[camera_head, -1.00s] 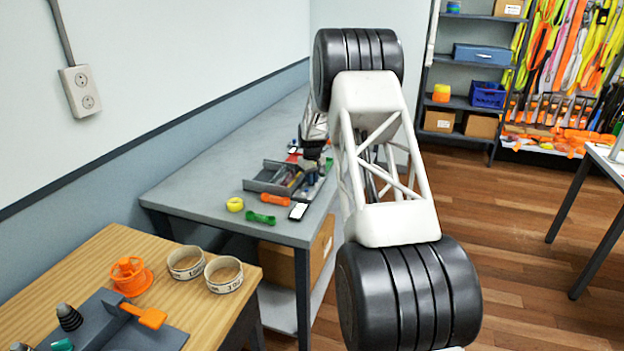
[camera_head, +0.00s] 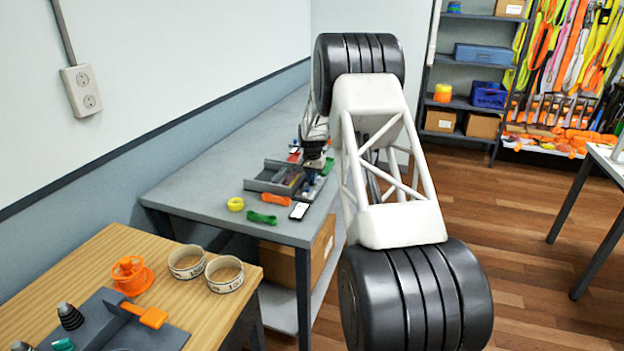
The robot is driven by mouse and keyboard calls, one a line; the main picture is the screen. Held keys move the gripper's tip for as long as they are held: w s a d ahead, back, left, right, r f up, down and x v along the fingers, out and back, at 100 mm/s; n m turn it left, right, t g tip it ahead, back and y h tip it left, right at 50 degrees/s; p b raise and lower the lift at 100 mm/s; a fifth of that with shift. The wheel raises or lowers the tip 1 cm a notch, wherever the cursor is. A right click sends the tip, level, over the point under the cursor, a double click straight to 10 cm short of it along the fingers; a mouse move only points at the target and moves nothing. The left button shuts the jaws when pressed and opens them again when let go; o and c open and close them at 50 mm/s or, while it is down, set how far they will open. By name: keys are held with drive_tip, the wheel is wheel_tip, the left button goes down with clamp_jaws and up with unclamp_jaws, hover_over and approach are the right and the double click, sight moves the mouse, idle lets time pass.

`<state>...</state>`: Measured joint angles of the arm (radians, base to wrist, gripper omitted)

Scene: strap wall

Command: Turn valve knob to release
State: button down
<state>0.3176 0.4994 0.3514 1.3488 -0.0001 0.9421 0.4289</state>
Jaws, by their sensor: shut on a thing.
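My gripper (camera_head: 314,165) is far off and small, low over the right part of the grey tray (camera_head: 262,186) on the grey table. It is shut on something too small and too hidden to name. I cannot make out a valve knob for certain. An orange lever-like piece (camera_head: 150,316) sits on a dark grey block (camera_head: 170,339) on the wooden table at the lower left, well apart from my gripper. An orange spool-like piece (camera_head: 129,278) stands behind it. Whether either one is the valve knob, I cannot tell.
In front of the tray lie a yellow ring (camera_head: 235,204), a green strap piece (camera_head: 262,218) and a dark-screened white item (camera_head: 299,211). Two white marked rings (camera_head: 224,275) lie on the wooden table (camera_head: 80,262). The back left of the grey table is clear.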

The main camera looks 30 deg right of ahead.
drive_tip(key=shift+m, duration=0.3)
drive_tip(key=c, duration=1.2)
unclamp_jaws()
drive_tip(key=shift+r, duration=0.15)
drive_tip(key=shift+r, duration=3.75)
drive_tip(key=shift+a+r, duration=0.1)
